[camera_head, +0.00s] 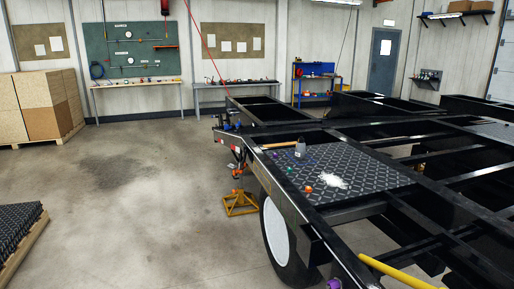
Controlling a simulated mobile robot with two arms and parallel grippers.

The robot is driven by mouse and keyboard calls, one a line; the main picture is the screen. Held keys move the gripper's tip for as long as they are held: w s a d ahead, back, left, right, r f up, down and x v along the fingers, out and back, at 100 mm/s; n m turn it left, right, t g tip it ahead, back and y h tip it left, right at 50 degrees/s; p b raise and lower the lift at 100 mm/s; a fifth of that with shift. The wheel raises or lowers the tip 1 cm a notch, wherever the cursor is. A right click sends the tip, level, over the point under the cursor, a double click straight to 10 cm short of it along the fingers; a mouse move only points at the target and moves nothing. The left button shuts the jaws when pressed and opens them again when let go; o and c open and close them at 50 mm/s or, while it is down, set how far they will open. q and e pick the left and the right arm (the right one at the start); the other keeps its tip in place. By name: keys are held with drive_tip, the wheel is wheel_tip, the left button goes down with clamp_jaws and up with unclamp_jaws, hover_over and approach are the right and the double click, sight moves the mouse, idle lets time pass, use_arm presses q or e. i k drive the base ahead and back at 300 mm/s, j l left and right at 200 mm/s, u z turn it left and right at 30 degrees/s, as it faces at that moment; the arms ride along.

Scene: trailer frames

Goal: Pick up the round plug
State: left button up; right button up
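No clearly round plug can be made out at this size. Several small coloured pieces lie on the black patterned deck plate (365,172) of the trailer frame: an orange piece (308,189), a teal piece (290,170) and a purple one near the grey bottle (300,149). Any of these may be the plug; I cannot tell. A white pile (331,181) lies beside the orange piece. Neither of my grippers is in view.
The black trailer frame (345,212) fills the right side, with a wheel (277,233) below and an orange jack stand (240,203) at its corner. A yellow bar (400,273) crosses the bottom right. Open concrete floor (150,215) lies left. Stacked boxes (40,105) and workbenches stand behind.

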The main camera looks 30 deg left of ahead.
sight(300, 149)
drive_tip(key=i+j+u, duration=0.45)
drive_tip(key=u, duration=0.25)
drive_tip(key=i+j+z, duration=0.2)
drive_tip(key=z, duration=0.15)
drive_tip(key=i+j+z, duration=0.35)
drive_tip(key=k+l, duration=0.05)
